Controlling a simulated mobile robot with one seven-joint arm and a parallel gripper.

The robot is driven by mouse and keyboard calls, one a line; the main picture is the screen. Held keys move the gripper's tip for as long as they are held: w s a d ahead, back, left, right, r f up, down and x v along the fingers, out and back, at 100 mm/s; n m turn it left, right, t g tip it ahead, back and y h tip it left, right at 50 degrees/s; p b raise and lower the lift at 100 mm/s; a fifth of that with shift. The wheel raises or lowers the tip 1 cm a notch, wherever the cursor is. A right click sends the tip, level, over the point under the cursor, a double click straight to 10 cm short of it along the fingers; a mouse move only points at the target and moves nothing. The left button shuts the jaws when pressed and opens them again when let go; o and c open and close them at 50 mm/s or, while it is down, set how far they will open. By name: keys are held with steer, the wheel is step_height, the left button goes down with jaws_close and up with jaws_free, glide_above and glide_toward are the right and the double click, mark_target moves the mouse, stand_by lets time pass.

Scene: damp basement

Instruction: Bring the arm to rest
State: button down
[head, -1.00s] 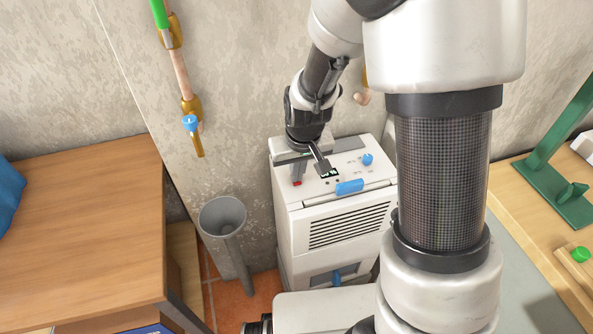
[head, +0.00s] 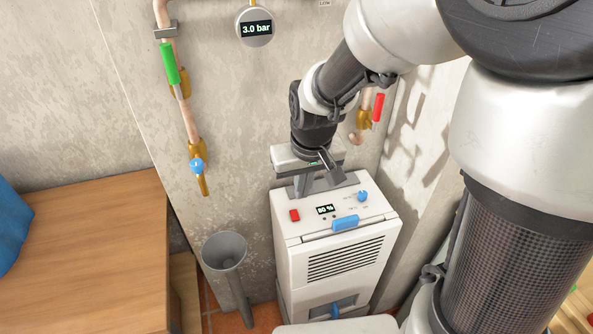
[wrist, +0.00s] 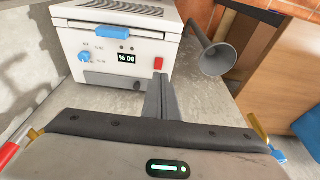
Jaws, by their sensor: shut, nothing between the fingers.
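My gripper (head: 303,188) hangs from my arm just above the back of the white dehumidifier's top in the head view. In the wrist view my gripper (wrist: 160,82) has its grey fingers together, with nothing between them. They point towards the panel edge near the red switch. The white dehumidifier (head: 335,262) stands upright against the wall; it also shows in the wrist view (wrist: 70,40). Its panel has a red switch (head: 294,215), a display (head: 325,209) reading 80 % and a blue knob (head: 362,196). The fingers appear apart from the panel.
A grey funnel on a pipe (head: 225,250) stands left of the dehumidifier. A wooden cabinet (head: 85,250) fills the lower left. Wall pipes carry a green-handled valve (head: 171,62), a blue tap (head: 196,165), a red-handled valve (head: 378,108) and a gauge (head: 256,28) reading 3.0 bar.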

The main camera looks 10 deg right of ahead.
mark_target(293, 211)
stand_by(0.4)
